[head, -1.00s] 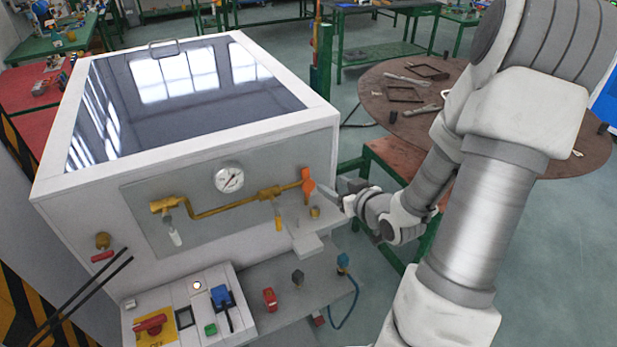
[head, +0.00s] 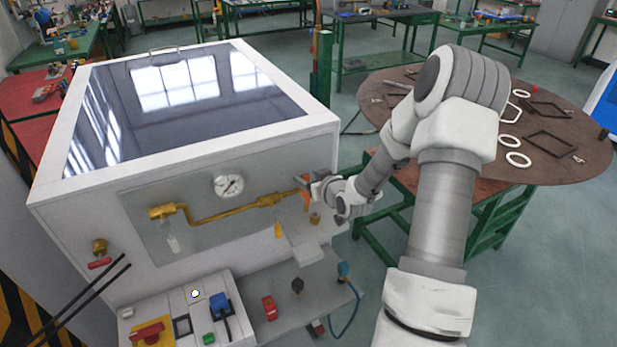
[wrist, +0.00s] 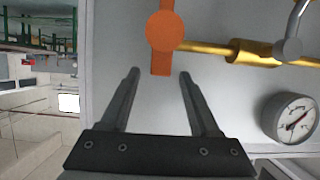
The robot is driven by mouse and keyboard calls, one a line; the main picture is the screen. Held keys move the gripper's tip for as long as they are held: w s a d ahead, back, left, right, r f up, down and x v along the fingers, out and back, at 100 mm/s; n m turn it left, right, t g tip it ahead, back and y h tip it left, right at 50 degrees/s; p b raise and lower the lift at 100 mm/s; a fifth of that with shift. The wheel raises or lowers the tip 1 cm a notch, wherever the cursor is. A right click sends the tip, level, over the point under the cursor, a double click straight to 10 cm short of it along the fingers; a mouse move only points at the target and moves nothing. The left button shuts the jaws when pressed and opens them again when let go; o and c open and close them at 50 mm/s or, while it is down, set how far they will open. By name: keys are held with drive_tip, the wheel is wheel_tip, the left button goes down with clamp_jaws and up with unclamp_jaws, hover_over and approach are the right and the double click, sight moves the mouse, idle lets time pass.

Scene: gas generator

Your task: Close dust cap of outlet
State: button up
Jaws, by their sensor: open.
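An orange part (head: 304,192) with a round head and a flat tab sits at the right end of the brass pipe (head: 225,207) on the machine's front panel. In the wrist view the orange part (wrist: 163,30) is at the top, its tab pointing toward my gripper. My gripper (wrist: 158,74) is open, and the tab's end lies between the fingertips in the picture. Contact cannot be told. In the head view my gripper (head: 314,182) is beside the orange part and partly covers it. Which part is the outlet's dust cap is not clear.
A pressure gauge (head: 228,185) is above the pipe, and it also shows in the wrist view (wrist: 291,118). A small brass fitting (head: 315,218) is just below my gripper. A shelf (head: 320,290) with connectors juts out below. A round table (head: 575,165) stands at the right.

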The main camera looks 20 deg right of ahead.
clamp_jaws()
idle(0.4)
idle(1.1)
